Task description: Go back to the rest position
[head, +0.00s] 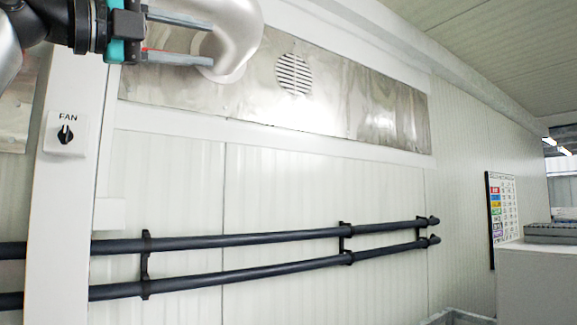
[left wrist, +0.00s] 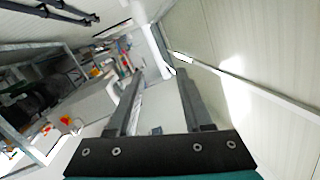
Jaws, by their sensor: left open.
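My left gripper (head: 208,42) is at the top left of the head view, its two fingers parallel and pointing right. It is open, with nothing seen held between the fingers. A pale curved pipe (head: 238,30) shows behind the fingers; I cannot tell whether they touch it. In the left wrist view my left gripper (left wrist: 160,72) also shows its two fingers apart. My right gripper is in neither view.
A FAN switch (head: 65,134) is on the white post at left. Two dark horizontal rails (head: 275,238) run along the panelled wall. A round vent (head: 293,74) is in the metal strip. A colored chart (head: 503,208) and grey cabinet (head: 535,285) stand at right.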

